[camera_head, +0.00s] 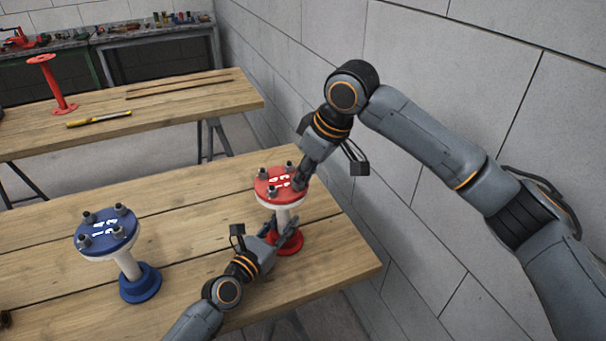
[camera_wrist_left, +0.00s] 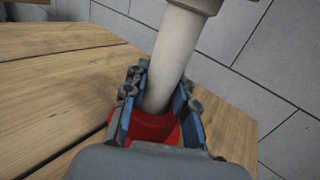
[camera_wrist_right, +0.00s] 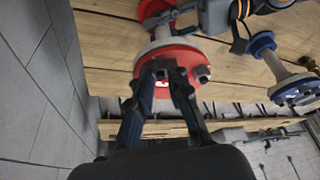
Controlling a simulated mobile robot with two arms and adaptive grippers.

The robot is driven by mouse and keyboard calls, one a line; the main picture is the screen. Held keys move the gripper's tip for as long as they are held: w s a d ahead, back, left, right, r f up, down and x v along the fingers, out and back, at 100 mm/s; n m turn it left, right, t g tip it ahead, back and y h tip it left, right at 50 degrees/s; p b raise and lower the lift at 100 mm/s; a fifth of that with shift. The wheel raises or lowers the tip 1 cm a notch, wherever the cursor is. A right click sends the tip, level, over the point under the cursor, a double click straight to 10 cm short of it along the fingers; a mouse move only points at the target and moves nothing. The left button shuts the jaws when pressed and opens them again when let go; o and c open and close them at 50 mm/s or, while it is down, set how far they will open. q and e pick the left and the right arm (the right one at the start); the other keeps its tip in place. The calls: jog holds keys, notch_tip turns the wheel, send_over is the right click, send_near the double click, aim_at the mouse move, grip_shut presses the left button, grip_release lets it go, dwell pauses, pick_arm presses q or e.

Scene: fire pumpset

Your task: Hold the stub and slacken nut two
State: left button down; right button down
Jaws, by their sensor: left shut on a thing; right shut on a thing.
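The red stub stands upright near the right end of the front table, with a red numbered flange (camera_head: 275,187) on top, a white pipe (camera_head: 283,217) and a red base (camera_head: 290,244). My left gripper (camera_head: 280,230) is shut around the pipe just above the base; the left wrist view shows the pipe (camera_wrist_left: 172,60) between its fingers. My right gripper (camera_head: 299,182) points down at the flange's right edge, shut on a nut there. The right wrist view shows its fingertips (camera_wrist_right: 168,76) at the flange (camera_wrist_right: 178,58); they mostly hide that nut. Another nut (camera_wrist_right: 203,73) is beside them.
A blue stub (camera_head: 140,284) with several nuts on its flange stands to the left on the same table (camera_head: 200,222). A back table (camera_head: 180,97) carries a red stand (camera_head: 62,105) and a yellow-handled tool (camera_head: 98,119). A block wall (camera_head: 440,70) is close on the right.

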pick_arm(q)
jog(key=shift+a, duration=0.1)
pick_arm(e)
jog(key=n+g, duration=0.1)
jog(key=n, duration=0.3)
jog(key=shift+w+d+n+g+y, duration=0.1)
jog(key=shift+w+n+g+y, duration=0.1)
jog(key=shift+n+g+y, duration=0.15)
jog(key=n, duration=0.1)
jog(key=n+g, duration=0.1)
jog(key=n, duration=0.1)
jog(key=shift+w+n+g, duration=0.15)
jog(key=shift+n+g, duration=0.1)
jog(key=n, duration=0.2)
jog(key=n+g, duration=0.1)
jog(key=n, duration=0.1)
jog(key=shift+w+n+g, duration=0.2)
jog(key=shift+n+g, duration=0.1)
jog(key=shift+w+n+g+h, duration=0.1)
jog(key=shift+n+g+h, duration=0.3)
jog(key=shift+n, duration=0.8)
jog(key=shift+w+n+g+h, duration=0.1)
jog(key=shift+n+g+h, duration=0.25)
jog(key=shift+n, duration=0.85)
jog(key=c, duration=1.3)
grip_release()
jog(key=shift+o, duration=0.2)
jog(key=shift+r, duration=0.1)
